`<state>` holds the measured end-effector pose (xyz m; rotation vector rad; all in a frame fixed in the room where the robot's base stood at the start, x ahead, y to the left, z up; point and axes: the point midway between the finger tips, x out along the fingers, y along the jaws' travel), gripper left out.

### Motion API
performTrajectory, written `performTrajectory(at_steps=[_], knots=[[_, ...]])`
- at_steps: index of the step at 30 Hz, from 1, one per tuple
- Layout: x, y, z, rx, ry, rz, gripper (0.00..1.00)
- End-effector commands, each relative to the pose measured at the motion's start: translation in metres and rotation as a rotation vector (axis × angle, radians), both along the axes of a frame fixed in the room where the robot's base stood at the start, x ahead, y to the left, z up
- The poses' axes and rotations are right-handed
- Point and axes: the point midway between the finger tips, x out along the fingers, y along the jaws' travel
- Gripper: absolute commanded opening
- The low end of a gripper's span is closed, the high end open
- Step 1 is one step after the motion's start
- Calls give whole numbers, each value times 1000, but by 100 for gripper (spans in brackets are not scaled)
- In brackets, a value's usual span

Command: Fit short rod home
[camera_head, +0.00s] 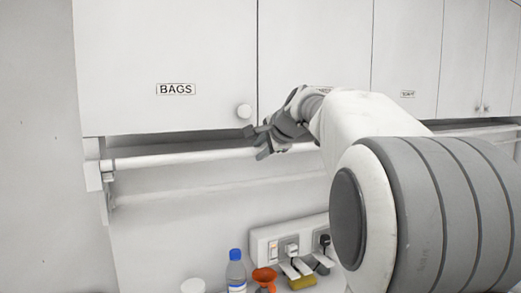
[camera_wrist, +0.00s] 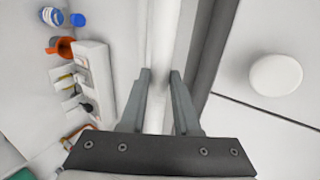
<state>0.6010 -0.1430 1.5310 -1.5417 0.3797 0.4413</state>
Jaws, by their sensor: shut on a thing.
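A long white rod (camera_head: 190,157) runs level beneath the wall cabinets. Its left end is at a pale bracket (camera_head: 96,172) on the wall; I cannot tell how deep it sits there. My gripper (camera_head: 262,142) is shut on the rod, right of the bracket and below the cabinet's bottom edge. In the wrist view the rod (camera_wrist: 160,58) passes between the two fingers of my gripper (camera_wrist: 160,78). My arm hides the rod's right part in the head view. No other rod end shows clearly.
Below are a socket strip (camera_head: 265,240), a blue-capped bottle (camera_head: 236,272) and an orange funnel-like item (camera_head: 264,277). The wall at left is bare.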

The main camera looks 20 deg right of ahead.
Motion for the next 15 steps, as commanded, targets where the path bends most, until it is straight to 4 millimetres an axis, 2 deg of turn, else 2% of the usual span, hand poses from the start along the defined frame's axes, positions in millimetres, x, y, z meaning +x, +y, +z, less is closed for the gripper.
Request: performTrajectory(at_steps=[15], knots=[[14,0,2,0,-2,0,0]])
